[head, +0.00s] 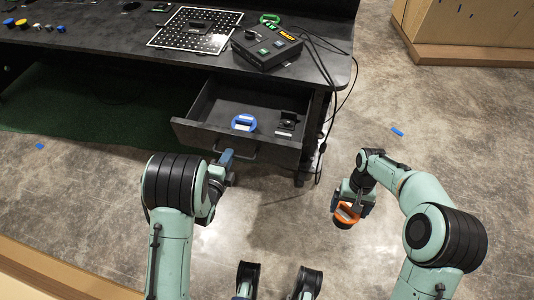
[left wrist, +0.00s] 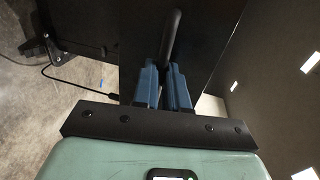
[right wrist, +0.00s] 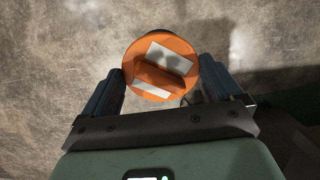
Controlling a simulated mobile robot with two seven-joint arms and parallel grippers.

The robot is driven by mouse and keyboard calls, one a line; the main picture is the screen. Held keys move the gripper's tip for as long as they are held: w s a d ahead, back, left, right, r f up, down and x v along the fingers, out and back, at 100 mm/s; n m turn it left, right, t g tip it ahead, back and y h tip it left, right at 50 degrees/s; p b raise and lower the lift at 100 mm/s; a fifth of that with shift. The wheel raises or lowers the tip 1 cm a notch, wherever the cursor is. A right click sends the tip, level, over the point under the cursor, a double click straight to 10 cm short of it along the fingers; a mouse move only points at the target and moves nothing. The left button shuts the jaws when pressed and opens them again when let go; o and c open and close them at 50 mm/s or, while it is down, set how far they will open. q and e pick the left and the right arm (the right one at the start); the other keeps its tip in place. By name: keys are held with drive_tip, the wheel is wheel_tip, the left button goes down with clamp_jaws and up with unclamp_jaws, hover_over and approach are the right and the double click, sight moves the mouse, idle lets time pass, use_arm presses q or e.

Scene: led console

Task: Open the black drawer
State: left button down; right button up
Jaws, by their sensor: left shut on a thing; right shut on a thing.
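The black drawer (head: 200,137) under the desk is pulled out, and its inside shows from above. Its dark bar handle (head: 236,153) is on the front face. My left gripper (head: 226,158) is at the handle; in the left wrist view its blue fingers (left wrist: 165,88) are closed around the handle bar (left wrist: 171,38). My right gripper (head: 352,203) is away to the right of the drawer, over the floor. It is shut on an orange round object (head: 346,215) with a white patch, which also shows between the fingers in the right wrist view (right wrist: 161,66).
In the drawer lie a blue round object (head: 243,122) and a small black part (head: 288,121). The desk top (head: 110,42) holds a perforated board (head: 195,29) and a black box with a READY label (head: 267,48). Cables hang at the desk's right edge. Floor to the right is mostly clear.

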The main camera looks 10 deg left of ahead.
sight(347, 214)
use_arm(q)
drive_tip(key=shift+f+v, duration=0.15)
drive_tip(key=shift+v, duration=0.6)
drive_tip(key=shift+f+v, duration=0.15)
drive_tip(key=shift+v, duration=0.55)
use_arm(e)
drive_tip(key=shift+s+r, duration=0.1)
drive_tip(key=shift+s, duration=0.6)
use_arm(q)
drive_tip(key=shift+s, duration=0.1)
drive_tip(key=c, duration=1.2)
unclamp_jaws()
drive_tip(key=shift+o, duration=0.2)
use_arm(e)
drive_tip(key=shift+s+p+v, duration=0.25)
drive_tip(key=shift+p+v, duration=0.65)
drive_tip(key=shift+v, duration=0.15)
use_arm(q)
drive_tip(key=p+v, duration=0.6)
drive_tip(key=v, duration=0.6)
use_arm(e)
drive_tip(key=s+v, duration=0.1)
drive_tip(key=v, duration=0.6)
drive_tip(key=shift+s+r, duration=0.25)
drive_tip(key=shift+r, duration=0.1)
